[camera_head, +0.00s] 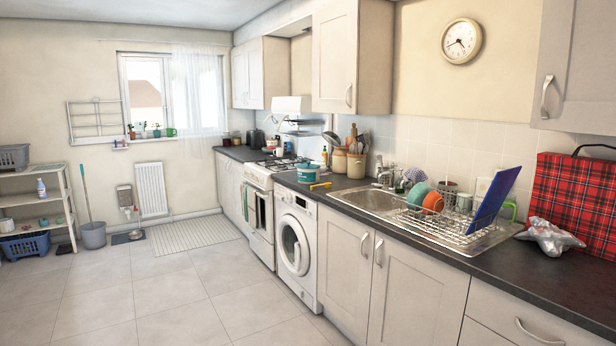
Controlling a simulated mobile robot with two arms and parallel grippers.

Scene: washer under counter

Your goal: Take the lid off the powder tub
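A small tub (307,173), teal and pale in colour, stands upright on the dark counter above the washing machine. It looks like the powder tub, though it is small in this view and no label can be read. Its top looks covered, but I cannot clearly make out the edge of a lid. Neither of my grippers is in view.
A yellow item (320,186) lies on the counter in front of the tub. The stove (261,211) is to the left, the washing machine (296,247) is below, and utensil jars (357,165) and the sink (371,199) are to the right. The tiled floor (150,290) is clear.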

